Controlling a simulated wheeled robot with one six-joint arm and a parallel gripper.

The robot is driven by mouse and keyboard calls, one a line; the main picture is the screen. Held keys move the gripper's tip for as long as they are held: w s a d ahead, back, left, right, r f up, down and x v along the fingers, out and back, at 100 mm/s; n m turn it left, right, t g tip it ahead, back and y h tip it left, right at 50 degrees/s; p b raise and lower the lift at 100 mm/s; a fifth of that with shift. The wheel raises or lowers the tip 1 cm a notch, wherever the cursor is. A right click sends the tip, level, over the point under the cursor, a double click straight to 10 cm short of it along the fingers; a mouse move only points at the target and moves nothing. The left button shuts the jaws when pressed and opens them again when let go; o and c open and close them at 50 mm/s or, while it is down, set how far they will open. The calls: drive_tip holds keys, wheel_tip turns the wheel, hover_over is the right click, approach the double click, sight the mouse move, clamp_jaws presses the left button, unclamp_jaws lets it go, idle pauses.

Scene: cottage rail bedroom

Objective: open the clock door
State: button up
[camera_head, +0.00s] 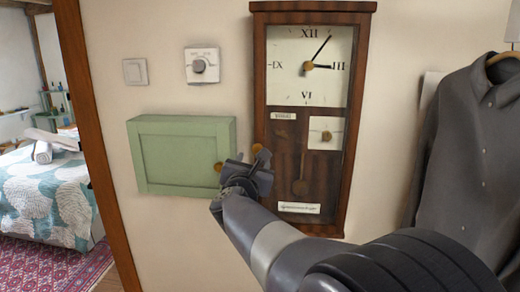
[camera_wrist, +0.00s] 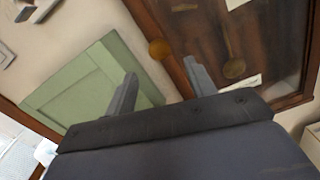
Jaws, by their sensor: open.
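The wall clock (camera_head: 310,228) has a dark wood case with a glazed front, a white dial and a pendulum (camera_head: 299,187). Its door looks shut. A round brass knob (camera_head: 262,152) sits at the left edge of the clock door. My gripper (camera_head: 250,172) is open and in front of the wall, just below the knob in the head view. In the wrist view the knob (camera_wrist: 161,49) shows beyond and between the two fingertips (camera_wrist: 160,68), apart from them. The clock's lower case (camera_wrist: 215,40) fills the upper right there.
A green cabinet (camera_head: 175,155) with its own brass knob (camera_head: 218,166) hangs just left of the clock. A thermostat (camera_head: 202,66) and a light switch (camera_head: 135,71) are above it. A dark shirt (camera_head: 470,150) hangs at right. A doorway with a bed (camera_head: 50,195) is at left.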

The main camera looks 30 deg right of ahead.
sight(257, 152)
drive_tip(key=p+x, duration=0.2)
drive_tip(key=x, duration=0.6)
drive_tip(key=shift+w+d, duration=0.1)
clamp_jaws()
idle(0.4)
